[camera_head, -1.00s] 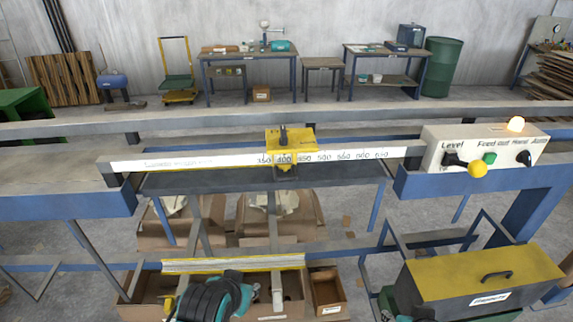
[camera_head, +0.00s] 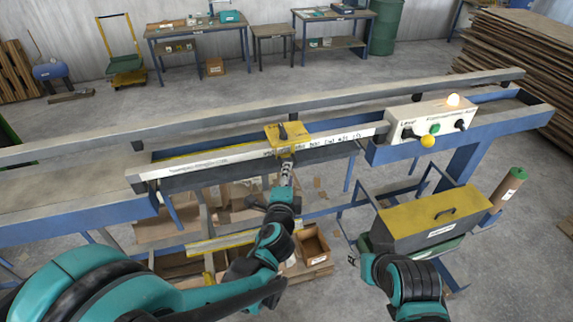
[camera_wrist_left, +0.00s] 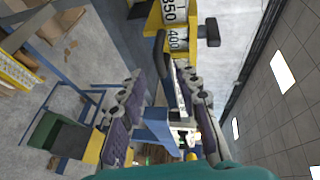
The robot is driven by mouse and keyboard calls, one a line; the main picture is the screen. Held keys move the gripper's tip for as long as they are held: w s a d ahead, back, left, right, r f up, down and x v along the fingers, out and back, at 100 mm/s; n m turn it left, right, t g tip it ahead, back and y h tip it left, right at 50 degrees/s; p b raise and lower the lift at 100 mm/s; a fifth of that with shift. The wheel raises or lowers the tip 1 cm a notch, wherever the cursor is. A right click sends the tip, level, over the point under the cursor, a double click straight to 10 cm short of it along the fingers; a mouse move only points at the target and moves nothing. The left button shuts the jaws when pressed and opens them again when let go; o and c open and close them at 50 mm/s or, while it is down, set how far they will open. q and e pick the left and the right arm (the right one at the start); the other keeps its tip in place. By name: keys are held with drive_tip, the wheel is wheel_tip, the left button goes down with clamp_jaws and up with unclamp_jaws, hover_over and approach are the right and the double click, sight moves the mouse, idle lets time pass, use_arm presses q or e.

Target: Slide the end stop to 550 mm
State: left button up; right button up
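The yellow end stop (camera_head: 299,133) sits on the white scale rail (camera_head: 336,138), with a dark lever (camera_head: 283,131) on its top. The stop stands near the low end of the printed numbers. In the head view my left gripper (camera_head: 287,163) is just in front of the stop.
A control box (camera_head: 428,122) with knobs, a green button and a lit lamp stands at the rail's right end. A yellow-topped bin (camera_head: 430,215) is below on the right. Cartons (camera_head: 313,245) lie under the bench. The rail right of the stop looks clear.

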use_arm(q)
drive_tip(key=x, duration=0.5)
drive_tip(key=shift+w+f, duration=0.1)
drive_tip(key=shift+w, duration=0.05)
clamp_jaws()
